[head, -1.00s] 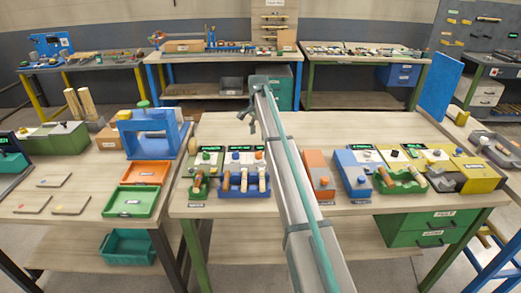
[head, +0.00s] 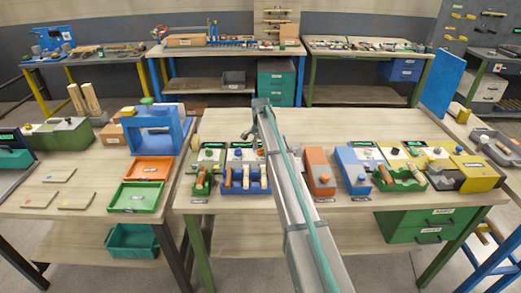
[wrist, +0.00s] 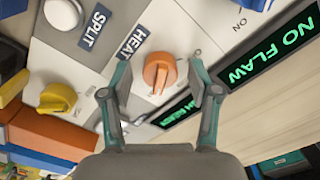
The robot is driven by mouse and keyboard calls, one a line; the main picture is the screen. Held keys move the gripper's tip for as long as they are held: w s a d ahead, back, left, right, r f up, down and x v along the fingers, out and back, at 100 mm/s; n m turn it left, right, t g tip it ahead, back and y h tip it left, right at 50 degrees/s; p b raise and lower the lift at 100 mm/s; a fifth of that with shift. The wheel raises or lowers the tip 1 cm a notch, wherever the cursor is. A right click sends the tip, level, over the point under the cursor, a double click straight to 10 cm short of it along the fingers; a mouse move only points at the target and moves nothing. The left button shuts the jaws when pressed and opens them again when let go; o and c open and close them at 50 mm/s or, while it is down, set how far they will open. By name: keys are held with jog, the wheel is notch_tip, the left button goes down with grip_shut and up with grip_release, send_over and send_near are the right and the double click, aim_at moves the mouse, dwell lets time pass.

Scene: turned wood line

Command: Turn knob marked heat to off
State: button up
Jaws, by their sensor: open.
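The orange knob (wrist: 160,72) sits on a pale panel beside a dark label reading HEAT (wrist: 126,45) in the wrist view. Its raised grip runs roughly up and down in that picture; the small dial marks are too faint to read. My gripper (wrist: 160,80) is open, with one finger on each side of the knob and a visible gap to both. I cannot tell how far the fingertips are above the panel. In the head view my gripper (head: 256,135) hangs over the blue station, and the knob is not clearly visible there.
A green-lit display (wrist: 268,45) reads NO FLAW. The blue station's tray (head: 232,188) holds wooden pieces. Bare tabletop (head: 330,125) lies behind the stations.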

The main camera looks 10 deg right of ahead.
jog(key=c, duration=1.1)
jog(key=shift+c, duration=0.2)
jog(key=shift+n, duration=0.3)
jog(key=n+b, duration=0.1)
jog(key=n, duration=0.4)
jog(key=shift+f+b, duration=0.1)
jog(key=shift+b, duration=0.25)
jog(key=n+b, duration=0.1)
jog(key=n, duration=0.5)
jog(key=shift+n, duration=0.4)
jog(key=n, duration=0.6)
jog(key=shift+b, duration=0.4)
jog(key=n, duration=0.5)
jog(key=shift+n, duration=0.4)
